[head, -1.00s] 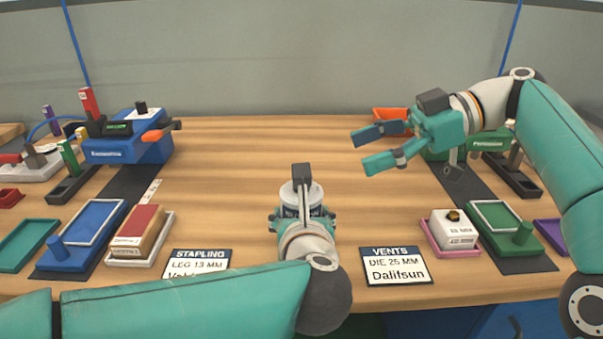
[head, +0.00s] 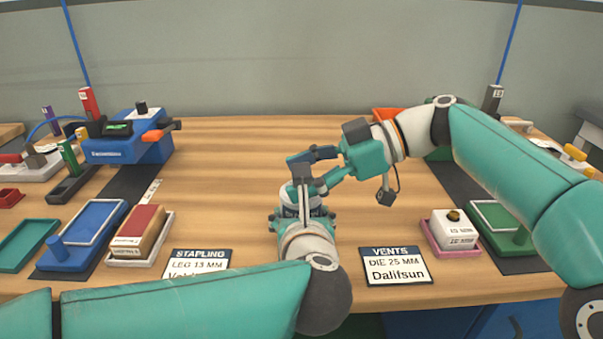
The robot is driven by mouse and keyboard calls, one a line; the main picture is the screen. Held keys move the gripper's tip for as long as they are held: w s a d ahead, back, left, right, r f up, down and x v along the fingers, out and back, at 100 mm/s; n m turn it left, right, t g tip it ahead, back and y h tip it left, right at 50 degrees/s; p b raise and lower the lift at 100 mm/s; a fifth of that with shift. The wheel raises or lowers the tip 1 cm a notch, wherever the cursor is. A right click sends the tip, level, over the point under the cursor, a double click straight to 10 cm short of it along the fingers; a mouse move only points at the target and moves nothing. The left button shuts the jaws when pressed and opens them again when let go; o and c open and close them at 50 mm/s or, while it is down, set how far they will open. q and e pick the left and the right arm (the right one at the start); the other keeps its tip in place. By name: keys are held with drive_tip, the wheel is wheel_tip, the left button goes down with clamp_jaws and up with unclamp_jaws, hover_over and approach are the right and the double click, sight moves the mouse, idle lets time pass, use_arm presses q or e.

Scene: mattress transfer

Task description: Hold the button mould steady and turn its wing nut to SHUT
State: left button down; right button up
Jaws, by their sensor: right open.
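My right gripper (head: 303,173) has its arm coming in from the right. Its two blue and teal fingers are spread and point left, one above the other, with nothing seen between them as held. In the picture they overlap the dark block at the top of my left gripper (head: 303,208); I cannot tell whether they touch anything. My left gripper is at the middle of the table, seen from behind. Its own wrist hides its fingertips and whatever is in front of them. I cannot make out the button mould or its wing nut; they may be hidden there.
A blue machine (head: 125,150) stands at back left. A red-topped box (head: 138,228) sits front left. A white block with a brass knob (head: 455,228) sits on a pink tray (head: 468,252) at right. The STAPLING card (head: 198,262) and VENTS card (head: 396,266) lie in front. The table's back middle is clear.

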drive_tip(key=c, duration=1.2)
drive_tip(key=shift+m+t, duration=0.3)
drive_tip(key=m+t+h, duration=0.1)
drive_tip(key=m+t, duration=0.3)
drive_tip(key=t, duration=0.1)
drive_tip(key=shift+s+m, duration=0.1)
drive_tip(key=shift+m, duration=0.3)
drive_tip(key=m+t+h, duration=0.2)
drive_tip(key=m+t, duration=0.1)
drive_tip(key=shift+f, duration=0.1)
drive_tip(key=shift+t+h, duration=0.3)
drive_tip(key=shift+t, duration=0.1)
drive_tip(key=shift+w+m, duration=0.2)
drive_tip(key=shift+m, duration=0.1)
drive_tip(key=shift+d, duration=0.1)
